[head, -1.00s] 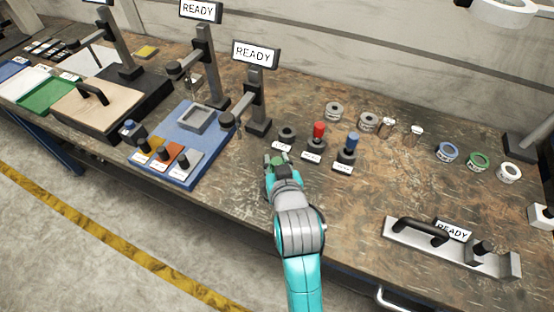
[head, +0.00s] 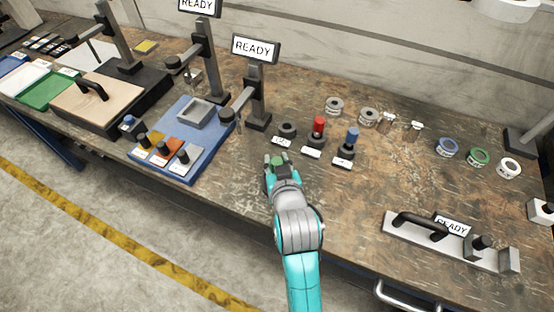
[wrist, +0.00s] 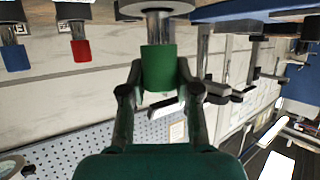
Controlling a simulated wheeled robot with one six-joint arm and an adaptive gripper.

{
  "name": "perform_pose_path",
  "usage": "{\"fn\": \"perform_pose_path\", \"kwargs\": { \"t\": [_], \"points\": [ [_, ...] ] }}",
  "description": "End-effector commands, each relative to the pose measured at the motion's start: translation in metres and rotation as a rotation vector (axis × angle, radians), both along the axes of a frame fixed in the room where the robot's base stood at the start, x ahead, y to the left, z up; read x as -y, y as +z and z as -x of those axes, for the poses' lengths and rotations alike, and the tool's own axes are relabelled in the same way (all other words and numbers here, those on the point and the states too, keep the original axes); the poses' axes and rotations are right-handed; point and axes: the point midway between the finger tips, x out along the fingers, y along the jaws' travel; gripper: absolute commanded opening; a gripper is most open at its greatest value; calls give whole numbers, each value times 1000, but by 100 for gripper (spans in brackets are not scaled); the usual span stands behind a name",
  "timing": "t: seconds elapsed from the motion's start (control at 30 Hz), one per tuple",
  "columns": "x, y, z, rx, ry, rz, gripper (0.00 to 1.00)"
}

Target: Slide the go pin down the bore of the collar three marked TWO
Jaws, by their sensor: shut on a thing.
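My gripper (head: 276,162) is shut on the green handle of a pin, the go pin (wrist: 158,68). In the wrist view its bare metal shaft extends from the handle toward the picture's top, to a grey disc (wrist: 155,8); I cannot tell whether it touches that disc. In the head view my gripper is above the bench's front part, just in front of an empty dark ring (head: 287,130). Grey collars (head: 335,105) (head: 368,116) lie farther back. Their markings are too small to read, so I cannot tell which is collar three marked TWO.
A red-handled pin (head: 319,125) and a blue-handled pin (head: 352,136) stand right of the empty ring. Blue, green and white rings (head: 508,167) lie at right. A gauge stand (head: 256,95) and a blue tray (head: 205,147) are at left. Open bench lies right of my gripper.

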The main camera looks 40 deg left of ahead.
Motion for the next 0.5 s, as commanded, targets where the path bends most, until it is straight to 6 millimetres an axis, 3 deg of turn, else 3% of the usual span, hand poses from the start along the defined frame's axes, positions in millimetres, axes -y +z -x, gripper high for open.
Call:
{"fn": "perform_pose_path", "kwargs": {
  "t": [0.37,0.4,0.5],
  "points": [
    [0,-8,0,1,0,-1,0],
    [0,-7,0,1,0,-1,41],
    [0,-7,0,1,0,-1,60]
  ]
}}
